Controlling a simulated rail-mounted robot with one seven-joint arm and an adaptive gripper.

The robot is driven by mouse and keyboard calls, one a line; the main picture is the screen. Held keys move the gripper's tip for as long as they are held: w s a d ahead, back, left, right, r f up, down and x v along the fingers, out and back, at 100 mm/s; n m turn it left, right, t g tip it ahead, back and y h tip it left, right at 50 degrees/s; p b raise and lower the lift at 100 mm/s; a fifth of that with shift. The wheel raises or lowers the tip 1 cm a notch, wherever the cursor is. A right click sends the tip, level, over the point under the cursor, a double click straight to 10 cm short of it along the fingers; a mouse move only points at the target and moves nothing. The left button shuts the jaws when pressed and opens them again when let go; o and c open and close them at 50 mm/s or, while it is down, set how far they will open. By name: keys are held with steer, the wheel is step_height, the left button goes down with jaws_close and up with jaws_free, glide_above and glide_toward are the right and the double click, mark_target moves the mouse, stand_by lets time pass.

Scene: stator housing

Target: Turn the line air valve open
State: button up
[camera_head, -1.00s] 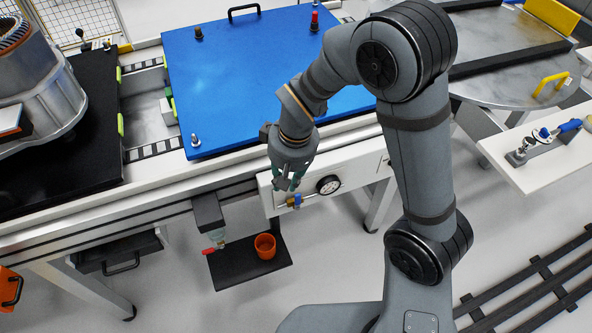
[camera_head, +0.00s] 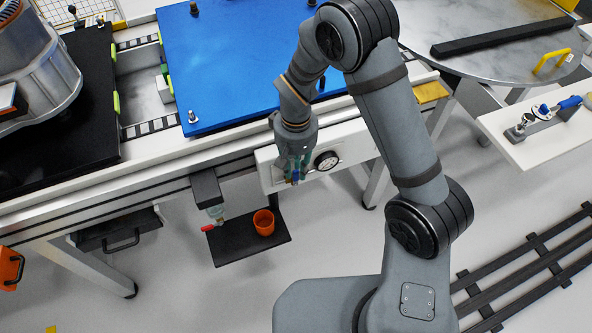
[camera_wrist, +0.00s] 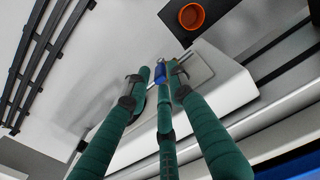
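The line air valve, with a blue handle (camera_head: 295,177), is on the front of a white panel (camera_head: 268,178), left of a round pressure gauge (camera_head: 327,160). My gripper (camera_head: 297,168) is at the valve, pointing down, and partly hides it. In the wrist view the green fingers of my gripper (camera_wrist: 160,82) are spread apart, with the blue handle (camera_wrist: 160,73) between or just beyond their tips. I cannot tell whether any finger touches it. The gauge is not seen in the wrist view.
An orange cup (camera_head: 263,222) stands on a black shelf (camera_head: 235,248) below and left of the panel. A red-tipped fitting (camera_head: 209,228) hangs beside it. A blue plate (camera_head: 235,60) covers the bench above.

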steer(key=shift+f, duration=0.75)
steer(key=c, duration=0.3)
jaws_close()
